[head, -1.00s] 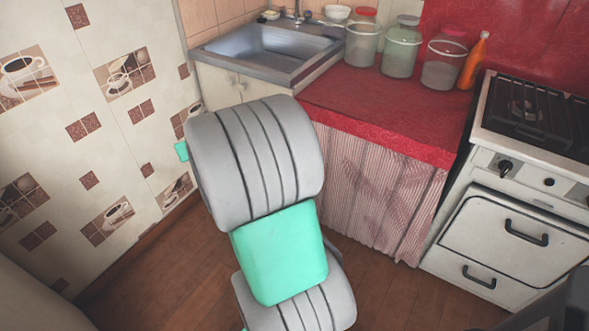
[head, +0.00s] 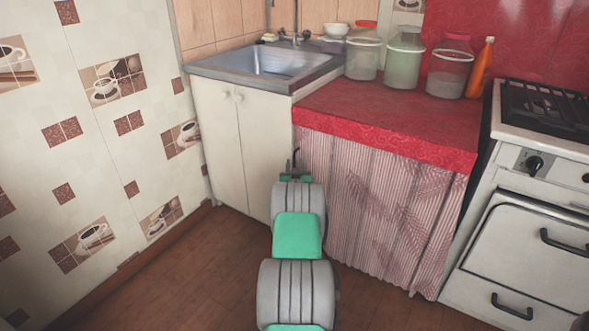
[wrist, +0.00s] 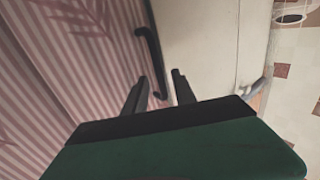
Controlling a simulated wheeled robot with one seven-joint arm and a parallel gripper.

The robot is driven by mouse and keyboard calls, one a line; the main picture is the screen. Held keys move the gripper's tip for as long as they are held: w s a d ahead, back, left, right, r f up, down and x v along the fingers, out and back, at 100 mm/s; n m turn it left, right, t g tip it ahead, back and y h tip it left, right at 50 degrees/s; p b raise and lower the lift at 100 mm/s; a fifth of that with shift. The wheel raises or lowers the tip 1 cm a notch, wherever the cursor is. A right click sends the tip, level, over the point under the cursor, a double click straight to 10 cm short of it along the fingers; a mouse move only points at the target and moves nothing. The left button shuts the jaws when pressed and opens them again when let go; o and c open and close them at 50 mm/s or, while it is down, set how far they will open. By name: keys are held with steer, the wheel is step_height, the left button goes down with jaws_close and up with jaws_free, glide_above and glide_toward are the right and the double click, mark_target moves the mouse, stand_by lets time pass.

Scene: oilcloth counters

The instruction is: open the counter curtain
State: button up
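The counter curtain (head: 385,205), pink-and-white striped with a leaf pattern, hangs closed below the red counter. It also fills the left of the wrist view (wrist: 65,75). A black bar handle (wrist: 149,52) runs along the curtain's edge beside the cream cabinet; its top shows small in the head view (head: 297,153). My gripper (wrist: 159,75) is open, its two dark fingers apart. The handle's lower end appears between the fingers; I cannot tell whether they touch it. In the head view my gripper (head: 291,168) is small and partly hidden by my arm.
The sink cabinet (head: 240,130) stands left of the curtain, and the white stove (head: 520,235) stands right of it. Glass jars (head: 404,60) and an orange bottle (head: 480,68) stand on the red counter (head: 375,110). Wooden floor is clear at the lower left.

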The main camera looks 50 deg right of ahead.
steer(key=shift+w, duration=0.1)
steer(key=shift+c, duration=0.3)
jaws_close()
stand_by(1.0)
